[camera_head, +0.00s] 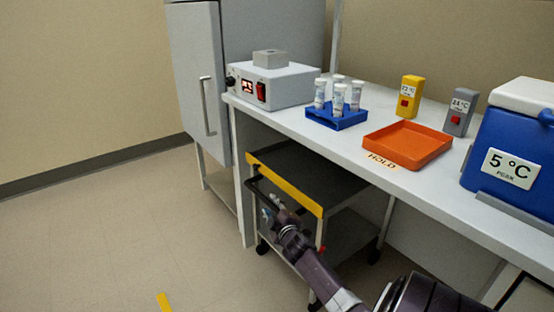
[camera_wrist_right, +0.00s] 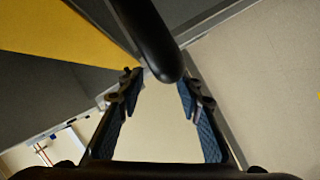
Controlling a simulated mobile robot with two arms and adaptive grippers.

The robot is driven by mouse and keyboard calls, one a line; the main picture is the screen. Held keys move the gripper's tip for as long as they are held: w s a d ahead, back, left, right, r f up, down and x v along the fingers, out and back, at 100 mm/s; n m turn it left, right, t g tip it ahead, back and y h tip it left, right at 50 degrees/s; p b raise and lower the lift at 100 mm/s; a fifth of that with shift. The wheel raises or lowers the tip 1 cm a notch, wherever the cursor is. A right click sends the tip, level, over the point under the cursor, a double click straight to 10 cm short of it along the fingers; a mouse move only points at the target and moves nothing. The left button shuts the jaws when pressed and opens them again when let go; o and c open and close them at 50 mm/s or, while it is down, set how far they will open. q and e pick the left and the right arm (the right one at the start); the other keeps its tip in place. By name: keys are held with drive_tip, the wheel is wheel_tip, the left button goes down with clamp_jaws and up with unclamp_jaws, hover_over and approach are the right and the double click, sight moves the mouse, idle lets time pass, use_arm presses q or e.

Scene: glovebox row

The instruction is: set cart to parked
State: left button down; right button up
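The cart, with a dark top tray (camera_head: 310,172), a yellow front strip (camera_head: 300,194) and a lower shelf, stands under the bench on black casters. Its black handle (camera_head: 253,189) juts out in front of the strip. My right gripper (camera_head: 272,204) is low at the cart's front, close to the handle. In the right wrist view my right gripper (camera_wrist_right: 160,88) is open, with the fingers wide apart. The rounded dark bar (camera_wrist_right: 150,35) reaches down towards the gap between the fingertips; I cannot tell whether they touch. The yellow strip (camera_wrist_right: 50,35) also shows there. My left gripper is out of view.
The bench (camera_head: 275,115) above the cart carries a grey device (camera_head: 275,85), a blue tube rack (camera_head: 337,120), an orange tray (camera_head: 408,146) and a blue cooler (camera_head: 520,135). A grey cabinet (camera_head: 190,70) stands left. Yellow tape (camera_head: 164,302) marks the otherwise clear floor at left.

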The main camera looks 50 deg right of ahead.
drive_tip(key=v, duration=0.6)
drive_tip(key=shift+s, duration=0.2)
idle(0.4)
